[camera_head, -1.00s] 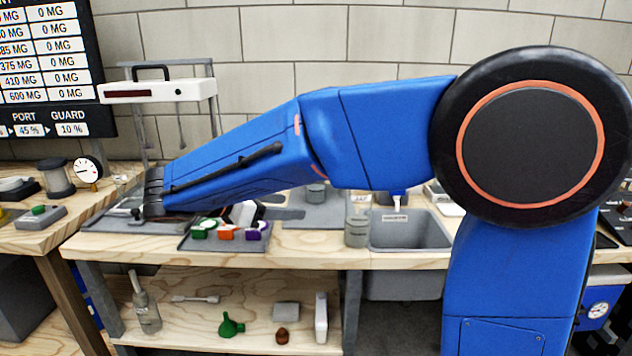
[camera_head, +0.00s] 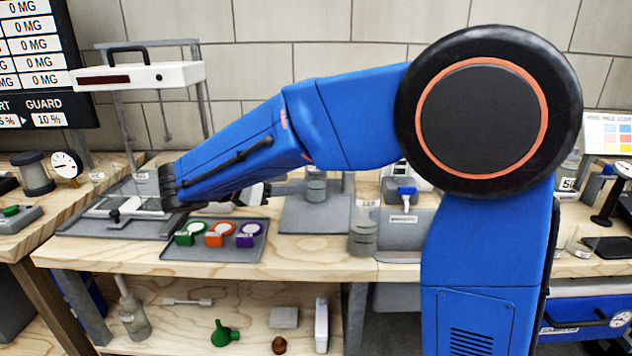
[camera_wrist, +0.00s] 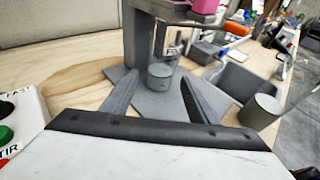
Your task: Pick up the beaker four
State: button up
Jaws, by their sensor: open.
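A small grey cup-like vessel (camera_head: 316,190) stands on a grey plate on the wooden bench. It also shows in the wrist view (camera_wrist: 160,76), ahead of my fingers. A second grey vessel (camera_head: 363,238) with a pale label stands closer to the bench's front edge, and it shows at the right in the wrist view (camera_wrist: 260,111). I cannot read which vessel is beaker four. My gripper (camera_wrist: 160,92) is open and empty, its two dark fingers pointing toward the small vessel. In the head view the gripper (camera_head: 292,188) is just left of it, partly hidden by my arm.
A grey tray (camera_head: 210,252) with green, orange and purple items lies at the bench front. A grey sink (camera_head: 398,247) is right of the labelled vessel. A grey stand (camera_wrist: 138,45) with a pink part rises behind the small vessel. Bare wood (camera_wrist: 85,78) lies to its left.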

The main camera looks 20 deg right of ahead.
aim_at(308, 181)
jog(key=x, duration=0.5)
jog(key=shift+f+x, duration=0.15)
jog(key=shift+x, duration=1.2)
jog(key=shift+f+x, duration=0.1)
jog(key=shift+x, duration=1.3)
jog(key=shift+s, duration=0.15)
jog(key=c, duration=0.9)
jog(key=shift+r, duration=0.3)
